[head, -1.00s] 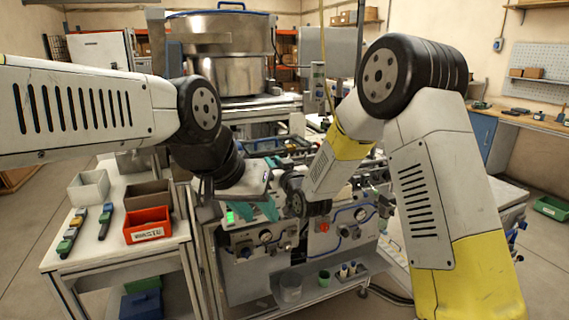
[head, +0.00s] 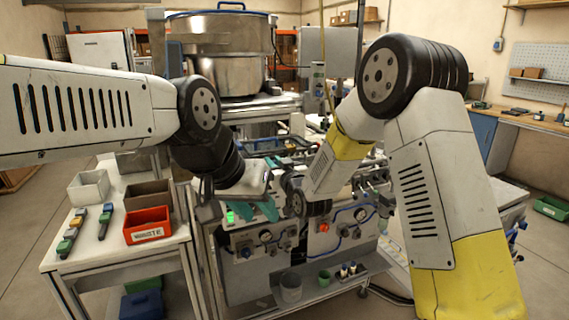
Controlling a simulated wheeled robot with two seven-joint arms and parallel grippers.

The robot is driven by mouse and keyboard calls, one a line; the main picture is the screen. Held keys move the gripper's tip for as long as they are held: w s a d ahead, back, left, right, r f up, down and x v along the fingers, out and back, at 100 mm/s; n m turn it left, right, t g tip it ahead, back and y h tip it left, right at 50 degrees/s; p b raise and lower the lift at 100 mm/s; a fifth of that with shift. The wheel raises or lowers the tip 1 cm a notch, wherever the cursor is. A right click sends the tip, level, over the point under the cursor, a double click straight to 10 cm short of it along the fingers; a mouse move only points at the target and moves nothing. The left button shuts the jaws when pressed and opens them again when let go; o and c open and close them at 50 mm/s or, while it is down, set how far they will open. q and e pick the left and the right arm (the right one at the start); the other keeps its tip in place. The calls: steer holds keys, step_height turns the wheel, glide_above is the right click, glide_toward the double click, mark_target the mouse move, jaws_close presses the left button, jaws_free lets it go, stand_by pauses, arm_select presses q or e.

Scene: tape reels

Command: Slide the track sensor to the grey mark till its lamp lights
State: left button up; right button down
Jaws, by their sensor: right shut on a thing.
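My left gripper (head: 255,210) has teal fingers that stand apart, above the machine's front panel. My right gripper (head: 273,163) is higher up, over the machine top, partly behind its own wrist. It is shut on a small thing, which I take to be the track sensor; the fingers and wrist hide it. I cannot make out the grey mark or the sensor's lamp at this size. The machine (head: 262,262) has gauges and knobs on its front.
A side table (head: 100,250) at left holds a red bin (head: 148,226), a brown bin (head: 147,195) and a pale bin (head: 88,187).

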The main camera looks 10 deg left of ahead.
stand_by(0.4)
steer(key=w+d, duration=0.1)
steer(key=d, duration=0.1)
steer(key=w+d, duration=0.2)
steer(key=d, duration=0.1)
steer(key=w+d, duration=0.2)
steer(key=shift+w+d+r, duration=0.1)
steer(key=shift+d, duration=0.25)
steer(key=c, duration=1.4)
jaws_free()
steer(key=shift+d, duration=0.1)
